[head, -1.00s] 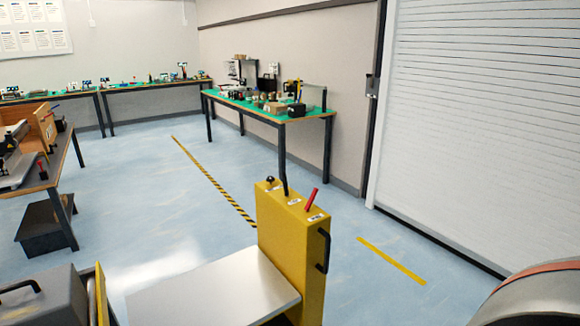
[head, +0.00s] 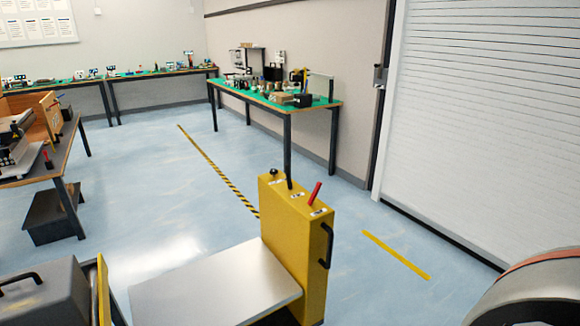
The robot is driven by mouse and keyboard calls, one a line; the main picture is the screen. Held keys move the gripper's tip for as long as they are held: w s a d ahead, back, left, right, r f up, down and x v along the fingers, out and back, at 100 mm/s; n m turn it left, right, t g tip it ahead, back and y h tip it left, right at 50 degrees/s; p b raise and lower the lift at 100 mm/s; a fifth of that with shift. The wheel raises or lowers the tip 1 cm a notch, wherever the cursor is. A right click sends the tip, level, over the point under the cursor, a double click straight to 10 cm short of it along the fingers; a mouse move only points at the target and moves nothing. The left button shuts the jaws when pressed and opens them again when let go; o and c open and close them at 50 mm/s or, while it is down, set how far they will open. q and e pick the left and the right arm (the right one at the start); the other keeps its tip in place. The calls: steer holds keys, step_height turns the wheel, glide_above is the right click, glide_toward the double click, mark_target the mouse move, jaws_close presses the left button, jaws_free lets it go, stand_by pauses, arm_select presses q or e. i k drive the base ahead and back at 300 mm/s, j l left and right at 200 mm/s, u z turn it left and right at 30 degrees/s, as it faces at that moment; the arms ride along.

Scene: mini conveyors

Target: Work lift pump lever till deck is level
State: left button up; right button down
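The yellow lift (head: 293,245) stands in the lower middle of the head view. Its flat grey metal deck (head: 215,285) reaches out to the left from the yellow column. On top of the column are a red-handled lever (head: 315,193), a black lever (head: 289,172) and a black knob (head: 274,172), with small white labels beside them. Which one is the pump lever I cannot read. A black handle (head: 327,245) is on the column's right side. Neither of my grippers shows in this view.
A grey case with a black handle (head: 40,298) is at the lower left, beside a yellow-edged panel (head: 103,290). A workbench (head: 60,165) stands at left, a green-topped bench (head: 262,100) beyond. A roller shutter (head: 490,120) closes the right. Open blue floor (head: 150,200) lies between.

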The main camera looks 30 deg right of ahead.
mark_target(289, 185)
steer(key=i+l, duration=0.1)
steer(key=l, duration=0.2)
steer(key=i+l+u, duration=0.15)
steer(key=l, duration=0.5)
steer(key=l+u, duration=0.25)
steer(key=l, duration=0.35)
steer(key=l+u, duration=0.2)
steer(key=l, duration=0.35)
steer(key=l+u, duration=0.25)
steer(key=l, duration=0.35)
steer(key=l+u, duration=0.2)
steer(key=l, duration=0.4)
steer(key=k+l+u, duration=0.25)
steer(key=l, duration=0.3)
steer(key=l+u, duration=0.3)
steer(key=l, duration=1.05)
steer(key=i+l+u, duration=0.1)
steer(key=l, duration=0.2)
